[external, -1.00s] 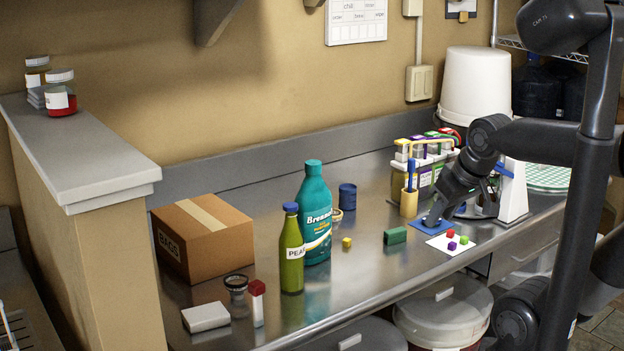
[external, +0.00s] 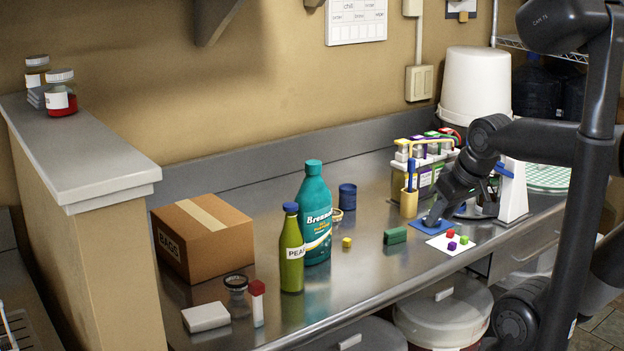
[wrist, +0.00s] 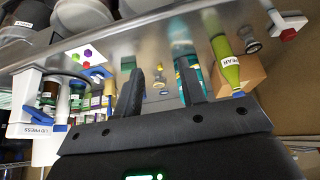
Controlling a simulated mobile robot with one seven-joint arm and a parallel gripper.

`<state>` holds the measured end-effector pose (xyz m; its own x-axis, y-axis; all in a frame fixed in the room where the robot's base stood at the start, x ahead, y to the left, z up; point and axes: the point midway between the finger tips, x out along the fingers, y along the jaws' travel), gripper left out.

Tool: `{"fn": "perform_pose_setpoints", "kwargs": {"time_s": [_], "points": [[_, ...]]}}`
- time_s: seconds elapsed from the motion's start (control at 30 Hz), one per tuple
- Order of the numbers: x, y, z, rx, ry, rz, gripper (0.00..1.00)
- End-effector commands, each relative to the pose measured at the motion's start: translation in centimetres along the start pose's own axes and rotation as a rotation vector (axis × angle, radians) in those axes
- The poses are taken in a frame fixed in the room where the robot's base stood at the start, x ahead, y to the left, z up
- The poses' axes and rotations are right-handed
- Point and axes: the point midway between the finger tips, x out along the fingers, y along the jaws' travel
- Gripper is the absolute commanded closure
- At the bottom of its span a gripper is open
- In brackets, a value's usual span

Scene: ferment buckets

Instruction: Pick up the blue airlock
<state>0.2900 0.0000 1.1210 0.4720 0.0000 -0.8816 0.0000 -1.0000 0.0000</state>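My gripper (external: 436,218) is low over the right part of the steel counter, by a blue square (external: 426,227). In the wrist view its two dark fingers (wrist: 160,66) are apart, with nothing visible between them but distant counter objects. I cannot tell for certain which thing is the blue airlock. A red-topped clear piece (external: 258,303) stands at the front left of the counter.
A white sheet with small cubes (external: 452,243), a green block (external: 395,236) and a rack of jars (external: 425,165) are near my gripper. The white lid press (external: 513,190) stands right. Teal (external: 315,215) and olive (external: 291,255) bottles stand left. Mid-counter is mostly clear.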

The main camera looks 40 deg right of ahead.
Motion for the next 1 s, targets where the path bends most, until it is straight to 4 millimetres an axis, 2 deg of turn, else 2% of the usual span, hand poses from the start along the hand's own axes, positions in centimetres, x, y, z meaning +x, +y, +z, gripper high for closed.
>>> {"fn": "perform_pose_setpoints", "kwargs": {"time_s": [0.2,0.57,0.77,0.87,1.0], "points": [[0.0,0.0,0.0,0.000,0.000,0.000,0.61],[0.0,0.0,0.0,0.000,0.000,0.000,0.32],[0.0,0.0,0.0,0.000,0.000,0.000,0.32],[-0.1,0.0,-0.7,0.003,-0.001,0.001,0.32],[-0.1,0.2,-3.8,0.017,-0.010,0.009,0.32]]}}
